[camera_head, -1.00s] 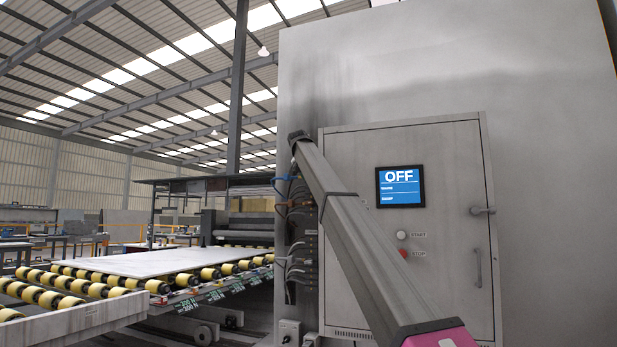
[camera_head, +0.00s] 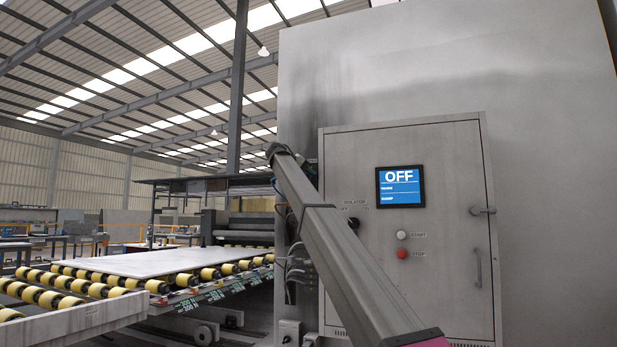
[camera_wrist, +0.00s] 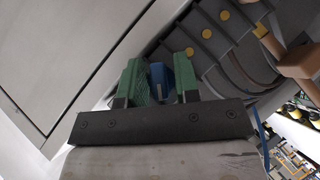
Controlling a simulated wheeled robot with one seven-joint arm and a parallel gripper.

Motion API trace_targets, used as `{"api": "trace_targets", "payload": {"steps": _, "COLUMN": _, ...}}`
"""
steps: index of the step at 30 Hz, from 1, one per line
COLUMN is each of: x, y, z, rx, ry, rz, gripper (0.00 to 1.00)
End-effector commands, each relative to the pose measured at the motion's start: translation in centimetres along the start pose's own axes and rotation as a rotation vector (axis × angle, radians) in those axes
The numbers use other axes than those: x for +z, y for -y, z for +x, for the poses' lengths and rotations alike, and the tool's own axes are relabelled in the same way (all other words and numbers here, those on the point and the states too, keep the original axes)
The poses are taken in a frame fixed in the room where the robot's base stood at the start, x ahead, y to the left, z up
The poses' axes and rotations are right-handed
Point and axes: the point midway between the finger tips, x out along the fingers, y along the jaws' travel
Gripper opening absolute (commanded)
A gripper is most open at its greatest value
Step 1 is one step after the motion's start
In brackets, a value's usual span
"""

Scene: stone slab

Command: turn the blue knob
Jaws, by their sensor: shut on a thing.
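In the wrist view, my gripper (camera_wrist: 156,64) has its two green fingers on either side of the blue knob (camera_wrist: 160,76). It is shut on the knob. Only part of the knob shows between the fingers, and its pointing direction is hard to tell. In the head view, my arm slants across the front of the machine, and neither the gripper nor the blue knob can be made out there.
The grey cabinet door (camera_head: 450,280) carries a screen (camera_head: 400,187) reading OFF, a black isolator knob (camera_head: 353,222), a white START button (camera_head: 402,235) and a red STOP button (camera_head: 402,254). Cables (camera_head: 296,262) hang beside it. A roller conveyor with a slab (camera_head: 150,262) stands left.

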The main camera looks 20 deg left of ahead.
Motion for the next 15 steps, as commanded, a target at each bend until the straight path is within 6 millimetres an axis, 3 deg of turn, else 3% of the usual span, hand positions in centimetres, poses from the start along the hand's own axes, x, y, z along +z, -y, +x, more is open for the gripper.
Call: {"api": "trace_targets", "payload": {"steps": 15, "x": 0.13, "y": 0.16, "z": 0.06, "rx": 0.134, "ry": 0.001, "rz": -0.137, "gripper": 0.06}}
